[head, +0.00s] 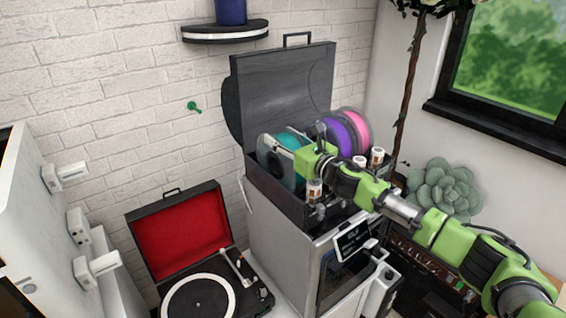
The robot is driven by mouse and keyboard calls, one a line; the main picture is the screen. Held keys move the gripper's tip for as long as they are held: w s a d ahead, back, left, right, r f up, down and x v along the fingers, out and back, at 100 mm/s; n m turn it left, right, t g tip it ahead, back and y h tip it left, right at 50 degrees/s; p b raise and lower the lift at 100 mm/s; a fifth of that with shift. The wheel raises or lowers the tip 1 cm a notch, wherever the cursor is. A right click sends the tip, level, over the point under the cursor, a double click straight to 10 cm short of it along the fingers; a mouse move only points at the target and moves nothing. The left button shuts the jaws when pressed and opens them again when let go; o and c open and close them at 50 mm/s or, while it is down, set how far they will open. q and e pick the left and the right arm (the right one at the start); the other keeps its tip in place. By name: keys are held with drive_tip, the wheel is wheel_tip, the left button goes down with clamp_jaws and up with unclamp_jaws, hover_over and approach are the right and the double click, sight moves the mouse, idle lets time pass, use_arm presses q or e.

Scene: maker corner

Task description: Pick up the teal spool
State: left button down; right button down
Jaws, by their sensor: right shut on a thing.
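The teal spool (289,176) stands upright in the open box on top of the grey machine, at the left end of the spool row. My right gripper (302,158) reaches in from the right and is shut on the teal spool near its upper right side. The gripper and wrist hide part of the spool, and its lower part is inside the box. My left gripper is not in view.
A purple spool (335,133) and a pink spool (357,125) stand close by on the right. The raised dark lid (275,90) is behind the spools. A record player (200,296) with a red-lined lid is lower left. A wall shelf (225,33) hangs above.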

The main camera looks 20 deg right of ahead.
drive_tip(key=shift+w+r, duration=0.1)
drive_tip(key=shift+r, duration=0.2)
